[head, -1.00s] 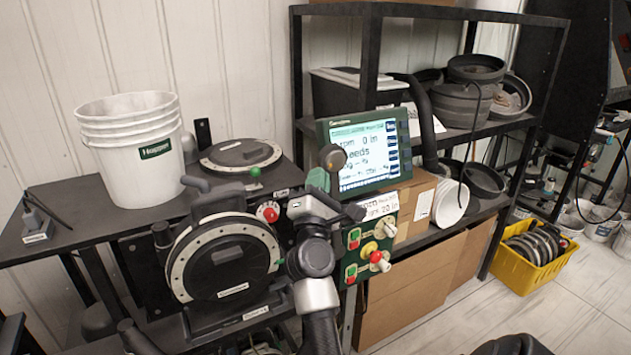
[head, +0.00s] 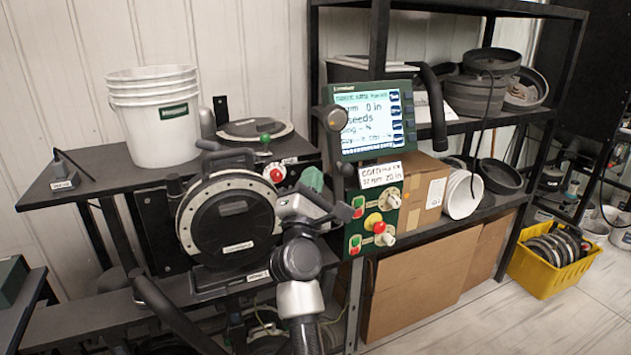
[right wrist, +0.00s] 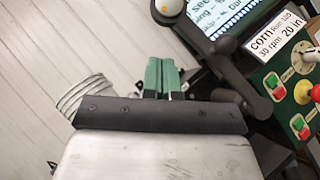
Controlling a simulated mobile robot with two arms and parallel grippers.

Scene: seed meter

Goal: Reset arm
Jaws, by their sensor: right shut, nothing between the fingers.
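My right gripper (head: 313,179) is at the middle of the head view, at the end of my arm that rises from the bottom. Its green fingers (right wrist: 163,76) are together and empty in the right wrist view. It is between the round black seed meter (head: 231,226), to its left, and the green control panel (head: 372,208), to its right. I cannot tell whether it touches either. The panel carries a lit screen (head: 370,118) and coloured buttons. My left gripper is not in view.
A white bucket (head: 152,125) stands on the black table at left. A black shelf (head: 400,6) holds pans and cardboard boxes (head: 418,283). A yellow crate (head: 543,275) stands on the floor at right. Open floor (head: 490,325) lies at the lower right.

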